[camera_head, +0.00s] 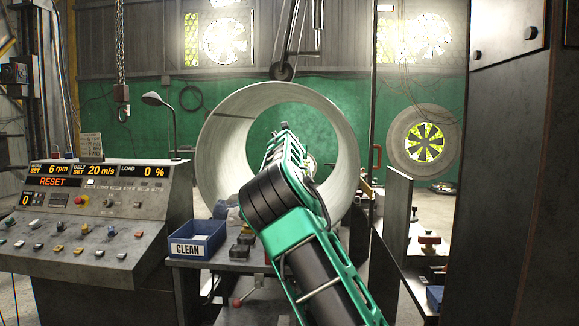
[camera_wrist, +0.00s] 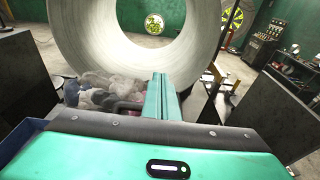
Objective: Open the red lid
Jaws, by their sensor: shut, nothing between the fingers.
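I cannot clearly pick out a red lid in either view. On the control panel (camera_head: 95,215) at the left of the head view there is a red round button (camera_head: 81,200) on a yellow base. A small red object (camera_head: 429,240) lies on a surface at the right. My gripper (camera_wrist: 161,82) shows in the wrist view with its green fingers together and nothing between them. It points toward the big round drum (camera_wrist: 78,35). In the head view my arm hides the gripper's fingers.
A blue bin (camera_head: 197,240) marked CLEAN stands on a bench right of the panel. Grey and dark red cloths (camera_wrist: 105,90) lie near the drum's mouth. A lamp (camera_head: 152,99) rises behind the panel. A tall dark cabinet (camera_head: 505,170) bounds the right side.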

